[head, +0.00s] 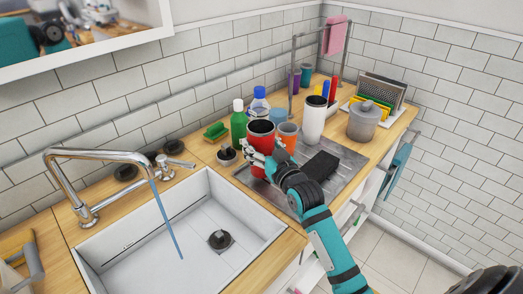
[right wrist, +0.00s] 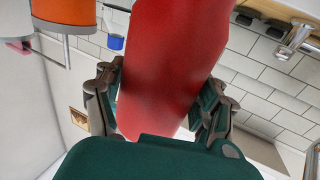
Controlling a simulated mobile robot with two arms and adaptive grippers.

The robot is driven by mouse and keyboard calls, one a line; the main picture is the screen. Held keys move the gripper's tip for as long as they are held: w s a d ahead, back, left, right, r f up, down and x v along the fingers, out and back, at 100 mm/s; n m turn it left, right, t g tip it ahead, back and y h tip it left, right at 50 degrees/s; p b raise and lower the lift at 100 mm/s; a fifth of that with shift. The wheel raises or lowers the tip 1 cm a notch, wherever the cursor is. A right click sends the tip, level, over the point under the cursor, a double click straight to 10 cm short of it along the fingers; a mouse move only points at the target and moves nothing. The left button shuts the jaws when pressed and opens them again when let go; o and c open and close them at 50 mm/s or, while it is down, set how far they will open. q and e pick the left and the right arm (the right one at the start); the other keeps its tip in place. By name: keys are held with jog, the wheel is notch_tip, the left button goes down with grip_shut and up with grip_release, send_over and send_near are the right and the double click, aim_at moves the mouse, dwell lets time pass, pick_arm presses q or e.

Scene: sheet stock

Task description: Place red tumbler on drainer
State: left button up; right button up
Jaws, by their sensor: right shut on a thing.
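The red tumbler (head: 261,132) is upright in the head view, with a dark inside and a pale rim. My right gripper (head: 267,158) is shut on it from the front. In the right wrist view the red tumbler (right wrist: 163,55) fills the space between the two fingers of the right gripper (right wrist: 160,92). The metal drainer (head: 350,163) lies right of the sink. The tumbler is at the drainer's left back part; I cannot tell whether its base touches, as the gripper hides it. My left gripper is not in view.
Green (head: 239,122) and clear bottles are behind. The sink (head: 140,245) with its tap (head: 100,157) is on the left. A grey pot (head: 364,122) stands farther right.

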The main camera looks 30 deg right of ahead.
notch_tip(320, 180, down, 2)
jog(key=shift+f, duration=0.1)
jog(key=shift+f, duration=0.1)
jog(key=o, duration=1.5)
jog(key=shift+c, duration=0.2)
jog(key=s+b, duration=0.1)
jog(key=s, duration=1.1)
jog(key=shift+b, duration=0.3)
jog(key=shift+s+a, duration=0.1)
